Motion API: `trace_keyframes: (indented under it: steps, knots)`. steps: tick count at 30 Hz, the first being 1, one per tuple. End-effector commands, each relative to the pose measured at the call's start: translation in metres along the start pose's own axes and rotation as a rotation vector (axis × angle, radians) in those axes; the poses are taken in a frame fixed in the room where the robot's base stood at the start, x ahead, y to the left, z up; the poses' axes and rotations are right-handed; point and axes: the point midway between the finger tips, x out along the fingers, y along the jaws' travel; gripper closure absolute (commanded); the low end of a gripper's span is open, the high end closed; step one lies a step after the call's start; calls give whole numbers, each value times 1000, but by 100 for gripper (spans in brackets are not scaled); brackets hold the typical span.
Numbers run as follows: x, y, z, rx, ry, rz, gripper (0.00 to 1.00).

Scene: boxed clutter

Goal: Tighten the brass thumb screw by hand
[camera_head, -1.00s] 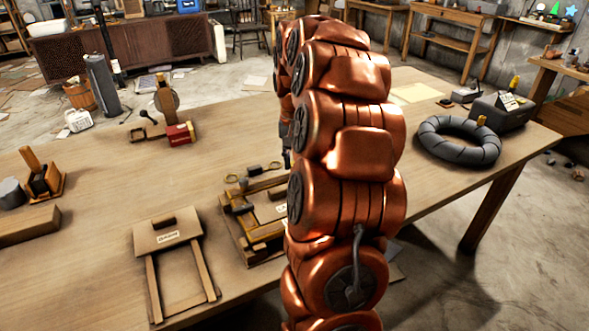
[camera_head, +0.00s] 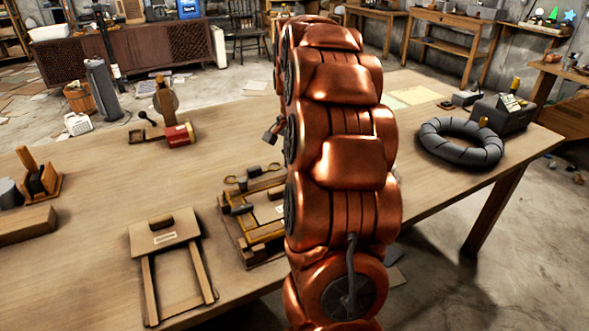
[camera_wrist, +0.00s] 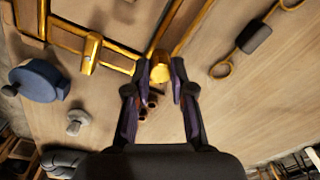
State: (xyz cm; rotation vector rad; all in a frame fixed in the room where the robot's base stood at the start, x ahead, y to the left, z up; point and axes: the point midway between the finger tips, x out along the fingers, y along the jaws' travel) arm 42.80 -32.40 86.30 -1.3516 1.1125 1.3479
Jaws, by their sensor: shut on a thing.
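In the wrist view, my gripper (camera_wrist: 164,75) is shut on a small brass piece, which looks like the brass thumb screw (camera_wrist: 160,68). Its rounded end shows between the fingertips. I cannot tell whether it touches the brass-edged frame (camera_wrist: 117,43) behind it. Another brass knob (camera_wrist: 92,52) stands on that frame to the left. In the head view, my gripper (camera_head: 271,133) shows only in part at the left edge of my copper arm, above the table. The wooden fixture (camera_head: 240,232) lies below it, with its right side hidden by my arm.
A wooden frame piece (camera_head: 163,238) lies left of the fixture. A red box (camera_head: 180,135), a wooden holder (camera_head: 40,182) and a dark ring (camera_head: 460,154) stand on the table. The wrist view shows a black-gripped rod with yellow loops (camera_wrist: 255,37).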

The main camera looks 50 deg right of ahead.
Motion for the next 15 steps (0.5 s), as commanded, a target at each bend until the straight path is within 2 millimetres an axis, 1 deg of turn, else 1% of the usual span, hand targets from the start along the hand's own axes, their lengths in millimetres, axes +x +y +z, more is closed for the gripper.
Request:
trace_keyframes:
  steps: [4, 13, 15]
  knots:
    - [0, 0, 0, 79, -2, 0, 100]
    - [0, 0, 1, 88, -2, 1, 100]
    - [0, 1, 0, 114, -2, 1, 100]
